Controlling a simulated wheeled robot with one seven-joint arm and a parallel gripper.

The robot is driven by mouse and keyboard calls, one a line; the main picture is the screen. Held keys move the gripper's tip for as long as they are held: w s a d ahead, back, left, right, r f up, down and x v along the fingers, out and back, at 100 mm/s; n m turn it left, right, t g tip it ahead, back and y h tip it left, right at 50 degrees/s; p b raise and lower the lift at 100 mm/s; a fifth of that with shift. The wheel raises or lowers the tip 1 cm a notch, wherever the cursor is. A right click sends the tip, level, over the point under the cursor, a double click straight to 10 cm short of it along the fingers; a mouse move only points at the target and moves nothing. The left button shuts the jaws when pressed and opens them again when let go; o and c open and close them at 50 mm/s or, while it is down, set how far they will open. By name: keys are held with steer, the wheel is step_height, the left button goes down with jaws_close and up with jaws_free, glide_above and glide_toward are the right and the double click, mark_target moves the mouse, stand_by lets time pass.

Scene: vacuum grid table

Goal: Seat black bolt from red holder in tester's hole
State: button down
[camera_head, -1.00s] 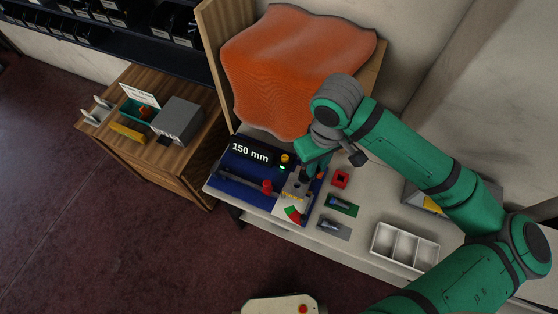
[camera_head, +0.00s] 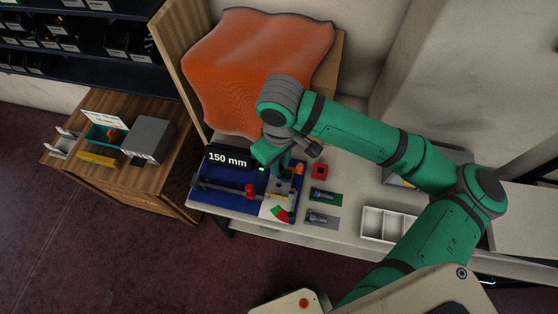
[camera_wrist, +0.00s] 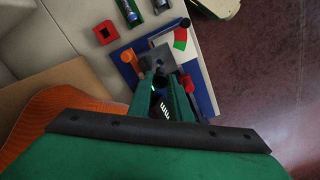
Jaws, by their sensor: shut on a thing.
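The tester is a blue base (camera_head: 215,198) with a "150 mm" display and a grey block (camera_head: 297,187), also in the wrist view (camera_wrist: 160,60). My gripper (camera_head: 284,172) points down at this block. In the wrist view my gripper (camera_wrist: 161,82) is shut on a small dark piece between the fingertips, apparently the black bolt (camera_wrist: 160,83). The fingers hide most of it, and I cannot tell whether it is in the hole. The red holder (camera_head: 320,166) stands right of the tester with a dark centre; it also shows in the wrist view (camera_wrist: 106,26).
A green plate (camera_head: 334,200) and a grey plate (camera_head: 332,221), each with a bolt, lie right of the tester. A white divided tray (camera_head: 388,210) is farther right. A red-and-green dial (camera_head: 277,212) sits at the tester's front.

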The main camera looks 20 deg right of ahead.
steer(key=shift+f, duration=2.3)
steer(key=shift+f, duration=2.75)
steer(key=c, duration=1.5)
jaws_free()
steer(key=shift+c, duration=0.2)
steer(key=shift+r, duration=0.1)
step_height(320, 180, up, 11)
steer(key=shift+f, duration=0.2)
